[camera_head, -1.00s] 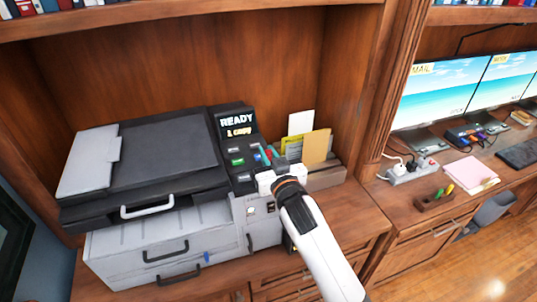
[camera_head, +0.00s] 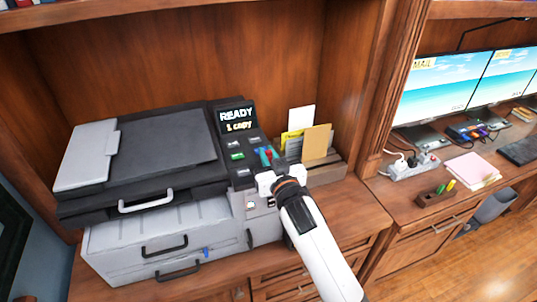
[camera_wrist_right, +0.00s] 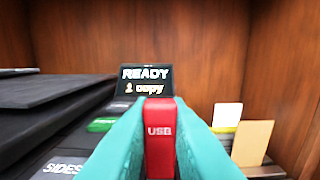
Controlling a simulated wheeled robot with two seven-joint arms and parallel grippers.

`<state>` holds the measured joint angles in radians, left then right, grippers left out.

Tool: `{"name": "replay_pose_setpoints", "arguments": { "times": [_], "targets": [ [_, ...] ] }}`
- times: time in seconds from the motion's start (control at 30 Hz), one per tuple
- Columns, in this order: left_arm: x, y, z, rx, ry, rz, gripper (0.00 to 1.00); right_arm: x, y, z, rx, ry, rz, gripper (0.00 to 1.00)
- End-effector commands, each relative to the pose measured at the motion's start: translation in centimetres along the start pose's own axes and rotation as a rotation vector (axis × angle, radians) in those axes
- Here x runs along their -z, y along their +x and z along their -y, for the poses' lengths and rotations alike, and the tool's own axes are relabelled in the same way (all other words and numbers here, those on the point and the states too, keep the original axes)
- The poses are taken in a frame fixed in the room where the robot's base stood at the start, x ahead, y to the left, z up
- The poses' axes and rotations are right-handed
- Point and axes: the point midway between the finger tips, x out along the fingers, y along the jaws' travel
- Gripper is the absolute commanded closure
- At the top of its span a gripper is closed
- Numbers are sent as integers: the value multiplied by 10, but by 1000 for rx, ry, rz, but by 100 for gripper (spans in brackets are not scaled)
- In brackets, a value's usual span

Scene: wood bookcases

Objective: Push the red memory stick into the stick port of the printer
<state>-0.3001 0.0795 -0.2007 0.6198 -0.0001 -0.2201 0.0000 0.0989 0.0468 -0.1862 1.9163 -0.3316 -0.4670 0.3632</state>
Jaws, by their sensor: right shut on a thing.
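The red memory stick (camera_wrist_right: 160,135), marked USB, is held upright between the teal fingertips of my right gripper (camera_wrist_right: 160,150). The right gripper (camera_head: 266,157) is shut on it at the right side of the printer's control panel. In the head view only a small bit of red shows between the fingertips. The printer (camera_head: 165,232) is grey and black, and its screen (camera_head: 237,118) reads READY, 1 copy. The stick port cannot be made out; my gripper and wrist cover part of the panel. I cannot tell whether the stick touches the printer. My left gripper is out of view.
A wooden box (camera_head: 328,173) with folders and a white card stands close to the right of my gripper. The bookcase's upright post (camera_head: 385,95) is farther right. A power strip (camera_head: 414,168) and a pen holder (camera_head: 436,197) lie on the right-hand desk.

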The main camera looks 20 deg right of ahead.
Motion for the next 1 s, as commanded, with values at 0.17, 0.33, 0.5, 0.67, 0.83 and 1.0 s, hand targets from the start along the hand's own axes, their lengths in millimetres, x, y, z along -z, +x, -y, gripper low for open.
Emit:
{"name": "replay_pose_setpoints", "arguments": {
  "times": [0.17,0.33,0.5,0.67,0.83,1.0],
  "targets": [
    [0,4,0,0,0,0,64,6,0,0,0,1,0,100],
    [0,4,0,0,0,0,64,7,0,0,0,0,0,75],
    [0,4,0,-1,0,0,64,7,0,0,0,0,0,59],
    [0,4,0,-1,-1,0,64,7,0,0,0,0,0,59],
    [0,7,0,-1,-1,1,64,9,-9,0,0,0,-1,59],
    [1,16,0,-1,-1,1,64,10,-40,0,0,0,-1,59]
  ]
}}
